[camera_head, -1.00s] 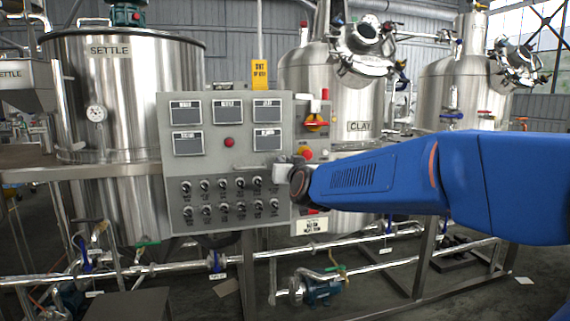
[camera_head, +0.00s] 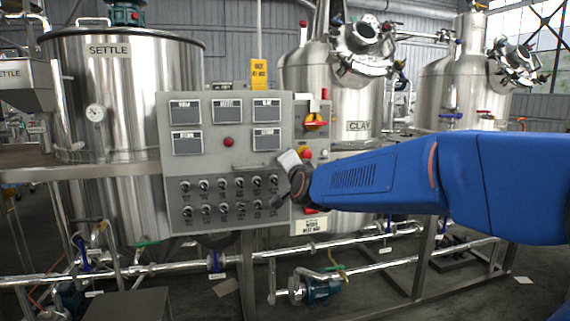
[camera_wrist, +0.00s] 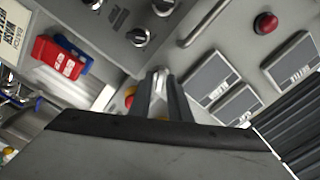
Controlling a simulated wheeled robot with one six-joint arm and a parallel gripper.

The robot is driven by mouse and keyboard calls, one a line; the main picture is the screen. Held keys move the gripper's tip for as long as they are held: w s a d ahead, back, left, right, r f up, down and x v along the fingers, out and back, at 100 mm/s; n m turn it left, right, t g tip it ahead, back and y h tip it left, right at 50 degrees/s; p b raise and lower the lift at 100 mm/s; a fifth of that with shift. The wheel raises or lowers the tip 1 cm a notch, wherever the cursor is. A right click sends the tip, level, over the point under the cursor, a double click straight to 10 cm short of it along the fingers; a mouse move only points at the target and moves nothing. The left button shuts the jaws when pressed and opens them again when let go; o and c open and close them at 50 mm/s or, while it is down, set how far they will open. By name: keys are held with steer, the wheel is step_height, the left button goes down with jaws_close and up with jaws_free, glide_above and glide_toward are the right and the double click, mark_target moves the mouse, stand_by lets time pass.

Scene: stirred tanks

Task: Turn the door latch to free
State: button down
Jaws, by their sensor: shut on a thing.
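The door latch (camera_wrist: 159,82) shows in the wrist view as a small pale metal piece between the two dark fingers of my gripper (camera_wrist: 160,98). The fingers are shut on it, and they hide most of it. In the head view my gripper (camera_head: 283,184) is at the right edge of the grey control panel door (camera_head: 216,235), rolled at a slant. My gripper and blue arm hide the latch there, so its exact angle cannot be told.
The panel carries several black knobs (camera_head: 239,183), a red button (camera_head: 228,142), a bar handle (camera_head: 250,167) and display plates. A red-yellow switch (camera_head: 316,122) is just right of the door. Red and blue tags (camera_wrist: 58,58) hang near my gripper. Steel tanks (camera_head: 130,100) stand behind.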

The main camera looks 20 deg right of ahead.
steer(key=m, duration=0.6)
steer(key=shift+f, duration=0.1)
steer(key=shift+m, duration=0.3)
stand_by(0.3)
steer(key=c, duration=1.9)
jaws_free()
steer(key=shift+d, duration=0.1)
steer(key=shift+o, duration=0.2)
steer(key=s, duration=1.7)
steer(key=shift+s, duration=0.25)
